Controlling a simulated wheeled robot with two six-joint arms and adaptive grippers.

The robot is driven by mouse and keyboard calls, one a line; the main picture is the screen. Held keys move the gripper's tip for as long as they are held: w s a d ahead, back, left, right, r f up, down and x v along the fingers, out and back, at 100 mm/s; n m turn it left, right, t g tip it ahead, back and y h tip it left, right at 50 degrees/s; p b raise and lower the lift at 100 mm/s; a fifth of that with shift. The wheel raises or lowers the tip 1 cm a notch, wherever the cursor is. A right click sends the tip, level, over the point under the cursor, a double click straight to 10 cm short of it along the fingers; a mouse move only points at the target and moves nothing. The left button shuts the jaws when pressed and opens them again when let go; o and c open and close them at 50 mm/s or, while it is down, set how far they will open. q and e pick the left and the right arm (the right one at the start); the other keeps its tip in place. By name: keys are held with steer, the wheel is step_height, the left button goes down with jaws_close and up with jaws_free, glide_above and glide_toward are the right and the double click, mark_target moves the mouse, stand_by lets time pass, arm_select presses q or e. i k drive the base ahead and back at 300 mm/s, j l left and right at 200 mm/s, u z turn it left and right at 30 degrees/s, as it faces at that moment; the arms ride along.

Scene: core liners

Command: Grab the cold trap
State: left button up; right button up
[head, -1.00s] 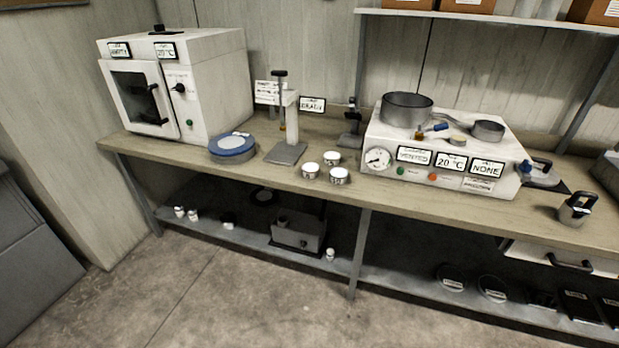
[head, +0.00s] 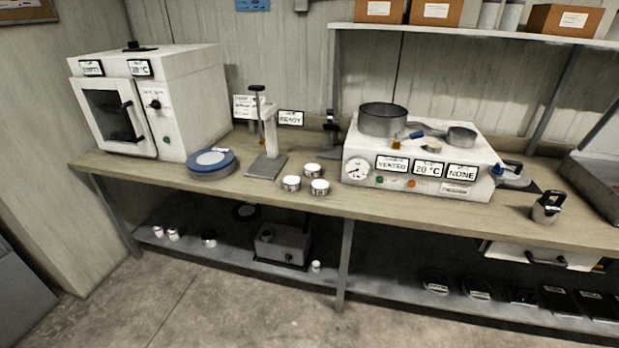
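No label in the head view reads cold trap, so I cannot tell for sure which item it is. A small metal canister with a dark loop handle (head: 547,207) stands upright on the right part of the bench. A large open grey pot (head: 382,120) and a smaller metal cup (head: 461,136) sit on top of a white apparatus (head: 420,170) with a gauge and labels reading VENTED, 20 °C and NONE. Neither of my grippers is in view.
The wooden bench (head: 400,207) also holds a white oven (head: 150,100), a blue-topped round tin (head: 211,163), a stand press (head: 268,140) and several small white-lidded tins (head: 320,188). A lower shelf (head: 210,255) holds a grey box (head: 282,245). The floor (head: 220,310) in front is clear.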

mark_target(544, 211)
steer(key=z, duration=1.6)
steer(key=i+l+u, duration=0.1)
steer(key=i+u, duration=0.15)
steer(key=i+l+u, duration=0.2)
steer(key=i, duration=0.25)
